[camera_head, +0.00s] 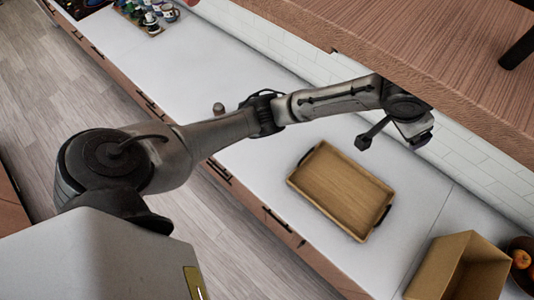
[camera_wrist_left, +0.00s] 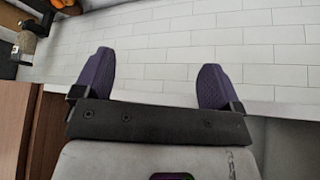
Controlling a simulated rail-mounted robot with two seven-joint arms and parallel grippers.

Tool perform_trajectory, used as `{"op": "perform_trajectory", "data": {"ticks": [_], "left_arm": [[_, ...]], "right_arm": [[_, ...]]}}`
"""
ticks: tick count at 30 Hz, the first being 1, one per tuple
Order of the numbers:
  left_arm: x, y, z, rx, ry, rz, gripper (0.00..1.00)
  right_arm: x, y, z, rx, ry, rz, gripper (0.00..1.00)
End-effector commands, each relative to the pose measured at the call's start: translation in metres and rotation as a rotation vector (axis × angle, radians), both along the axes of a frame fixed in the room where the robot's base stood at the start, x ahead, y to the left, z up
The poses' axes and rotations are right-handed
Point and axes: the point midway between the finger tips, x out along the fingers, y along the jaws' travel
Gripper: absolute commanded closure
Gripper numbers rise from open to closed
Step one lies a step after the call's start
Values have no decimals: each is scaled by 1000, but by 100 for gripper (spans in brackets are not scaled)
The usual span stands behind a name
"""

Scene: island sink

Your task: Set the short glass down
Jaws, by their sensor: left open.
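I cannot make out a short glass in either view. My left gripper (camera_head: 392,141) is at the end of the arm reaching across the counter, near the tiled wall and below the wooden upper surface. In the left wrist view my left gripper (camera_wrist_left: 156,62) has its two purple fingers wide apart, with nothing between them and white tiles beyond. My right gripper is not in view.
A wooden tray (camera_head: 340,190) with dark handles lies empty on the white counter (camera_head: 270,170). An open box (camera_head: 460,268) and a bowl with orange fruit (camera_head: 522,258) are at lower right. A wooden overhead surface (camera_head: 440,50) is close to the arm. Several small items (camera_head: 150,15) stand at the far end.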

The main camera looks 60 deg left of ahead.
Motion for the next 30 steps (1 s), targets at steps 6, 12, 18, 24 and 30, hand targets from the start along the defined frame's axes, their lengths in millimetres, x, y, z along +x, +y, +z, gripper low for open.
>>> {"op": "perform_trajectory", "data": {"ticks": [6,12,18,24,30], "left_arm": [[-59,-17,-111,-44,44,-90,10],[-129,-17,-187,-63,74,-114,10],[-210,-3,-240,-42,113,-97,10],[-282,17,-267,13,158,-69,10],[-326,32,-276,65,192,-55,10]], "right_arm": [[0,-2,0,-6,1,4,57],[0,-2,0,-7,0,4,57],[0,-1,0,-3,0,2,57],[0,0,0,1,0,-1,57],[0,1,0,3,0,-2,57]]}}
